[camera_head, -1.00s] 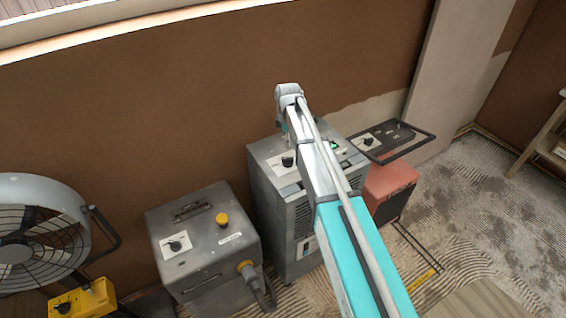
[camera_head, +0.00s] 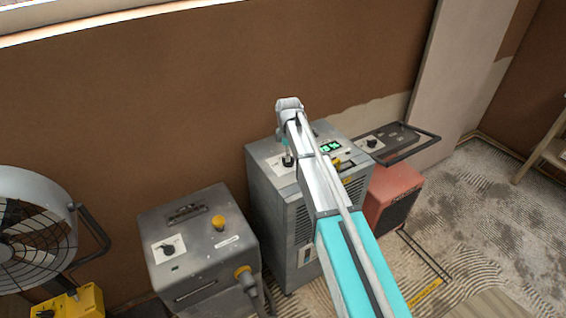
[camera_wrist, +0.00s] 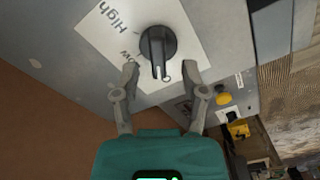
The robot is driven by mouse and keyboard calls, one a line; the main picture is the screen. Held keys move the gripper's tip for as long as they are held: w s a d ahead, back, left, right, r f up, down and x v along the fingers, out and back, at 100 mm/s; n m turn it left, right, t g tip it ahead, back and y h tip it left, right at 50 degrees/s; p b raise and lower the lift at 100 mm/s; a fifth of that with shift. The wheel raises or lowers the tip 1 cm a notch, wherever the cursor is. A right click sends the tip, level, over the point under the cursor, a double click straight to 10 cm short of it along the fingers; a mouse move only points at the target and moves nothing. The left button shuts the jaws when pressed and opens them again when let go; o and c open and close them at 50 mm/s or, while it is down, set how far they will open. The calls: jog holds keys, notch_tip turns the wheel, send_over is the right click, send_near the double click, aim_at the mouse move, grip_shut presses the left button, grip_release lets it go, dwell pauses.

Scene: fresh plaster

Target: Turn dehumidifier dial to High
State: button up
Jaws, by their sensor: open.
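The grey dehumidifier (camera_head: 262,152) stands against the brown wall, with a white label on its top panel. The pointer is toward my gripper, at the ring mark. My gripper (camera_wrist: 163,76) is open, its fingertips on either side of the pointer end, apart from the knob. Contact with the panel cannot be told.
A grey box (camera_head: 200,240) with its own dial and yellow knob stands left of the dehumidifier. A fan (camera_head: 35,225) is farther left. A red heater-like unit (camera_head: 392,195) with a black-handled panel stands right. A green display (camera_head: 331,147) is lit on the dehumidifier.

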jog(key=shift+f+b, duration=0.85)
jog(key=shift+f, duration=0.3)
